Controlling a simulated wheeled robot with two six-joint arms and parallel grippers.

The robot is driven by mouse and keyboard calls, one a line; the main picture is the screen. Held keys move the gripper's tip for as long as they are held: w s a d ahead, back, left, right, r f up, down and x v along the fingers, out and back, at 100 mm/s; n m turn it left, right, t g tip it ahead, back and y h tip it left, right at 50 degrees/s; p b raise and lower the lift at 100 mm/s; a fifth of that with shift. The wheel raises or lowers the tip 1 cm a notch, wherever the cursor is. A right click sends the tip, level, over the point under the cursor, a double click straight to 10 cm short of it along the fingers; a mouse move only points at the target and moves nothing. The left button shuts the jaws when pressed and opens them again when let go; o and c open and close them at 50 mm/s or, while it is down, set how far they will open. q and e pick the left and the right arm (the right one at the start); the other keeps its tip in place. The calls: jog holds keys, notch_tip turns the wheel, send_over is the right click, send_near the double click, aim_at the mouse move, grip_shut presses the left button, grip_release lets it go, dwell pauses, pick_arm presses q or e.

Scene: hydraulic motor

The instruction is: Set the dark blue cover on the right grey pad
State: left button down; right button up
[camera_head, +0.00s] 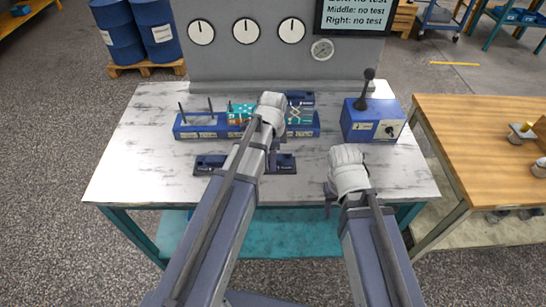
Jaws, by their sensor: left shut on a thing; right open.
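My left gripper (272,158) points down, mostly hidden by its own wrist and arm, over a low dark tray (288,170) at the front middle of the bench. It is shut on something. The held thing is hidden, so I cannot tell whether it is the dark blue cover, or whether it touches the tray. A long blue base (190,132) behind it carries upright rods and patterned teal plates (299,114). A dark blue block (300,97) shows behind the right plate. I cannot make out the grey pads. My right gripper (328,202) is open at the bench's front edge.
A blue control box (374,122) with a black lever stands at the right of the white bench (140,150). A grey panel with dials (246,30) rises behind. A wooden table (470,130) stands right. The bench's left side is clear.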

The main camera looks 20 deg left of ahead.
pick_arm(q)
jog(key=shift+f, duration=0.1)
jog(key=shift+c, duration=0.2)
grip_release()
notch_tip(320, 180, up, 8)
jog(key=p, duration=0.7)
jog(key=shift+f+p, duration=0.1)
jog(key=shift+p, duration=0.25)
